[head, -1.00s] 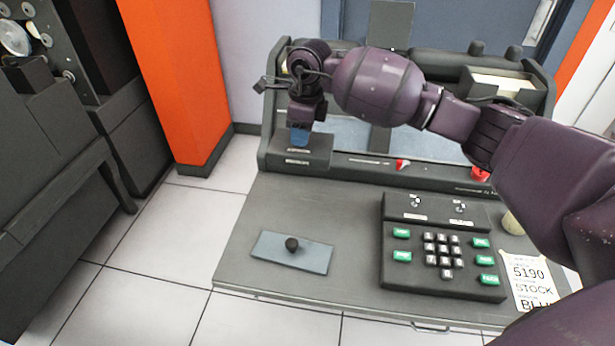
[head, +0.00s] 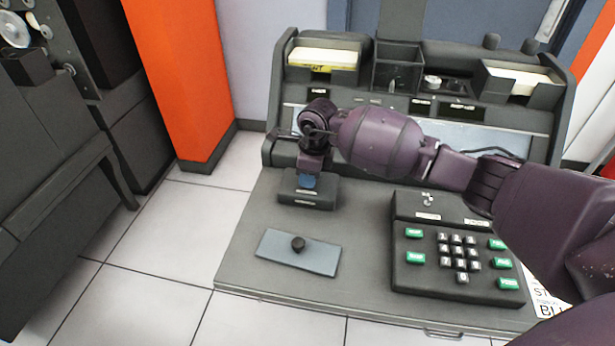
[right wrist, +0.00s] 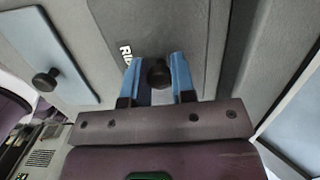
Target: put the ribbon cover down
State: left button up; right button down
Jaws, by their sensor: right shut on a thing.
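My right gripper (head: 308,181) comes in from the right above the desk, with blue fingers pointing down. It is shut on the black knob (right wrist: 160,72) of the dark grey ribbon cover (head: 322,194). In the right wrist view, the cover (right wrist: 195,35) lies beyond the fingers, and part of its white lettering shows beside the left finger. In the head view, the cover is over the desktop in front of the raised back panel. I cannot tell whether its underside touches the desk. My left gripper is not in view.
A blue-grey plate (head: 270,248) with a black knob lies in front of the cover. A keypad (head: 450,275) with green keys stands to the right. Card trays (head: 323,57) (head: 528,93) stand at the back. Bare desktop (head: 365,235) shows between plate and keypad.

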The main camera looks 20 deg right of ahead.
jog(key=shift+f, duration=0.45)
jog(key=shift+r, duration=0.15)
jog(key=c, duration=0.9)
grip_release()
jog(key=shift+c, duration=0.2)
notch_tip(320, 180, up, 12)
jog(key=d+p, duration=0.1)
jog(key=p, duration=0.1)
jog(key=shift+s, duration=0.4)
